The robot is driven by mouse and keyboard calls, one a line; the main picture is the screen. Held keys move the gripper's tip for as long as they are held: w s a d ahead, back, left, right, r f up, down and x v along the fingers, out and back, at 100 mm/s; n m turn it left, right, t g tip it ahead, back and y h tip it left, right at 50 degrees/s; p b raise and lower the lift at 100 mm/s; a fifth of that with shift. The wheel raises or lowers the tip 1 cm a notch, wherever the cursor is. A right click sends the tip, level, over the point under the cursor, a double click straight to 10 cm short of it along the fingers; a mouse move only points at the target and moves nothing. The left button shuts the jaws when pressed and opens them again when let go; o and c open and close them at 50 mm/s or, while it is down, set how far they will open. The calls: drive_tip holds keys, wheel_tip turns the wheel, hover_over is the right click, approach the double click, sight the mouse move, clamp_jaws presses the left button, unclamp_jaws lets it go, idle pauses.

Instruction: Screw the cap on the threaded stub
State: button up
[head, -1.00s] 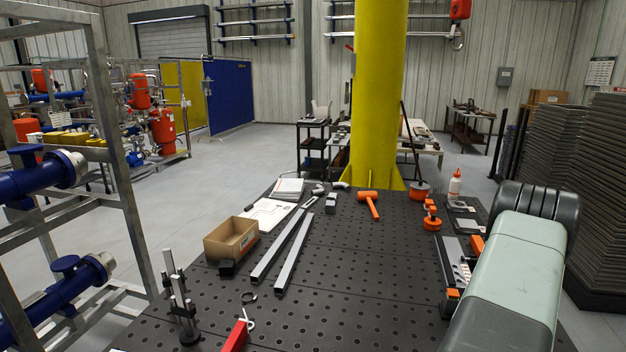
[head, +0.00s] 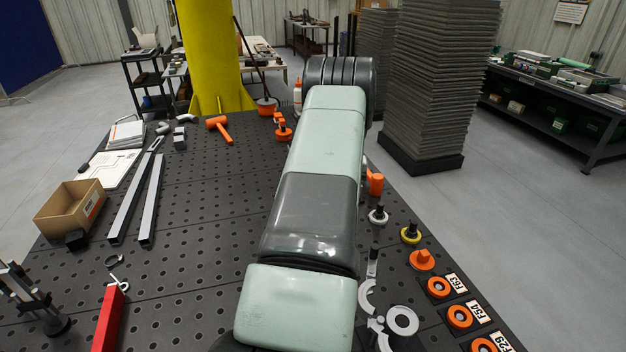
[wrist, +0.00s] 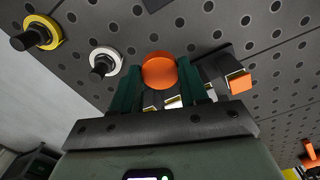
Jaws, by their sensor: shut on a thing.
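In the wrist view my gripper (wrist: 157,88) has its dark green fingers closed around a round orange cap (wrist: 158,70), seen as a plain disc beyond the fingertips. A black stub with a white collar (wrist: 103,62) stands left of the cap, apart from it. A black stub with a yellow collar (wrist: 38,35) is farther left. In the head view the white-collared stub (head: 378,215) and the yellow-collared stub (head: 410,233) stand near the table's right edge. My arm hides my gripper there. I cannot tell which stub the cap belongs to.
An orange piece (head: 422,260) and labelled orange rings (head: 438,287) line the right edge. A grey ring (head: 402,321) lies nearby. An orange-ended block (wrist: 240,82) is close right of my gripper. A box (head: 72,209), bars (head: 150,200) and a hammer (head: 218,128) lie left.

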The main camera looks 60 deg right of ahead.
drive_tip(key=a+r, duration=0.2)
drive_tip(key=a, duration=0.1)
drive_tip(key=s+a+r, duration=0.1)
drive_tip(key=a, duration=0.2)
drive_tip(key=s+a+r, duration=0.1)
drive_tip(key=a+r, duration=0.1)
drive_tip(key=a, duration=0.1)
drive_tip(key=shift+s+a+r, duration=0.15)
drive_tip(key=shift+s+r, duration=0.1)
drive_tip(key=shift+r, duration=0.1)
drive_tip(key=shift+f, duration=1.45)
drive_tip(key=n, duration=0.6)
drive_tip(key=n, duration=0.6)
drive_tip(key=shift+f, duration=0.15)
drive_tip(key=shift+f, duration=0.65)
